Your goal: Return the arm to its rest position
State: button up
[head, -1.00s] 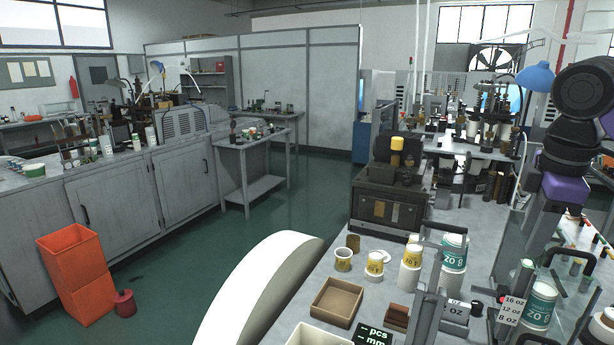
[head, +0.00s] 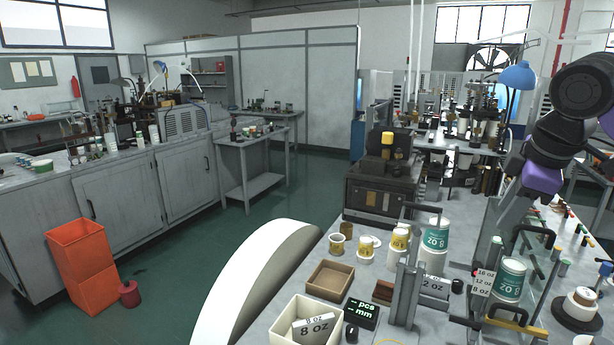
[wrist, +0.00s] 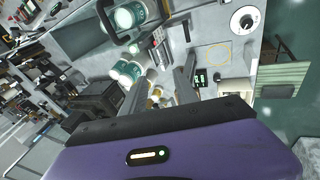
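My arm comes in at the right edge of the head view, with dark round joints above a purple gripper body. My gripper (head: 508,215) points down and to the left over the cluttered bench. In the wrist view my gripper (wrist: 163,72) shows two grey fingers set apart, with bench and small cups visible beyond the gap. Nothing is held between them. The fingertips are partly hard to separate from the bench items in the head view.
The bench holds paper cups (head: 398,240), teal-labelled cup stacks (head: 433,246), a brown tray (head: 330,279), a cream bin (head: 290,318) with 8 oz cards, a display (head: 361,313) and upright grey posts (head: 405,292). A dark machine (head: 381,190) stands behind.

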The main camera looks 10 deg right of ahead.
jog(key=w+a+r+m+t+y, duration=0.1)
jog(key=w+a+r+t+y, duration=0.3)
jog(key=w+a+t, duration=0.5)
jog(key=s+a+f+m+t+y+b, duration=0.2)
jog(key=a+m+t+b, duration=0.1)
jog(key=a+m+t, duration=0.4)
jog(key=s+a+f+g+h+b, duration=0.1)
jog(key=s+a+f+g+b, duration=0.1)
jog(key=s+f, duration=1.1)
jog(key=s+a+f+m+g+h+b, duration=0.1)
jog(key=s+a+f+h+b, duration=0.1)
jog(key=s+f, duration=1.1)
jog(key=s+a+f+m+g+h+b, duration=0.1)
jog(key=s+a+f+g+h+b, duration=0.1)
jog(key=s+f, duration=1.1)
jog(key=s+a+b, duration=0.1)
jog(key=s, duration=1)
jog(key=shift+a+f+g, duration=0.25)
jog(key=shift+f+g, duration=0.05)
